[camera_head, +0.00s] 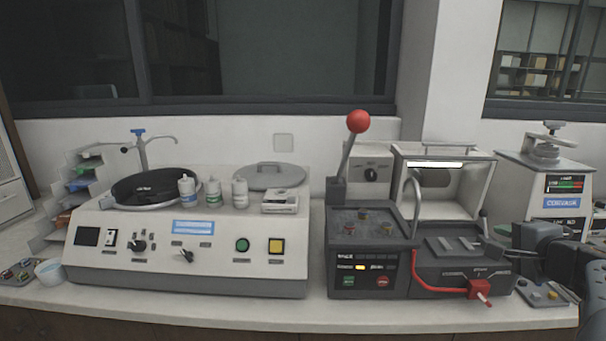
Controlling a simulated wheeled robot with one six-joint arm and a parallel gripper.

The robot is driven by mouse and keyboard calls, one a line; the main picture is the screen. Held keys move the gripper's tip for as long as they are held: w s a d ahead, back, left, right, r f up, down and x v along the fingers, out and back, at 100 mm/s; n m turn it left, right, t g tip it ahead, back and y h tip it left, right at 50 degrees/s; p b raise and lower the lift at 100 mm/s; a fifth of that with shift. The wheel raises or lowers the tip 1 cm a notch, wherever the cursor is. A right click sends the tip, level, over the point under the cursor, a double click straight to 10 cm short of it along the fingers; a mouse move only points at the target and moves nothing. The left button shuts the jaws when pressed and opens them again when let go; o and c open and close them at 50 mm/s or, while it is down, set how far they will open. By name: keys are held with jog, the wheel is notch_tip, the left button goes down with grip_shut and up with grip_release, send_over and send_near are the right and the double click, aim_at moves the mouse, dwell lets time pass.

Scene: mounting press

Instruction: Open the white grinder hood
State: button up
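A white boxy housing (445,178) stands at the back right of the bench, behind the dark press unit. It has a bar handle on top, a bright light strip and a dark opening or window in its front. It looks like the grinder hood, but I cannot tell for sure whether it is closed. My gripper (497,250) is at the right, in front of the housing and apart from it. Its fingers blend into the dark machine behind, so their opening is unclear. I see nothing held in it.
A dark press unit (368,250) with a red-knobbed lever (358,122) stands in front of the housing's left part. A red hose and curved grey tube are beside it. A white polishing machine (130,270) with bottles fills the left. A white tester (560,180) stands far right.

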jog(key=s+a+f+n+g+y+p, duration=0.1)
jog(key=s+a+f+n+g+p, duration=0.2)
jog(key=a+f, duration=0.4)
jog(key=s+a+f+n+g+p, duration=0.1)
jog(key=s+a+f+n+g, duration=0.2)
jog(key=a+f+n+g, duration=0.4)
jog(key=s+a+r+n+p, duration=0.1)
jog(key=s+a+n, duration=0.2)
jog(key=a, duration=0.2)
jog(key=s+a+r+n+g+h+p, duration=0.1)
jog(key=s+a+n+p, duration=0.1)
jog(key=a, duration=0.3)
jog(key=shift+s+a+r+n, duration=0.2)
jog(key=shift+s+a+n, duration=0.2)
jog(key=shift+n, duration=0.3)
jog(key=shift+a+r, duration=0.15)
jog(key=shift+r, duration=0.05)
jog(key=shift+c, duration=0.2)
jog(key=shift+a+n, duration=0.2)
jog(key=shift+n, duration=0.2)
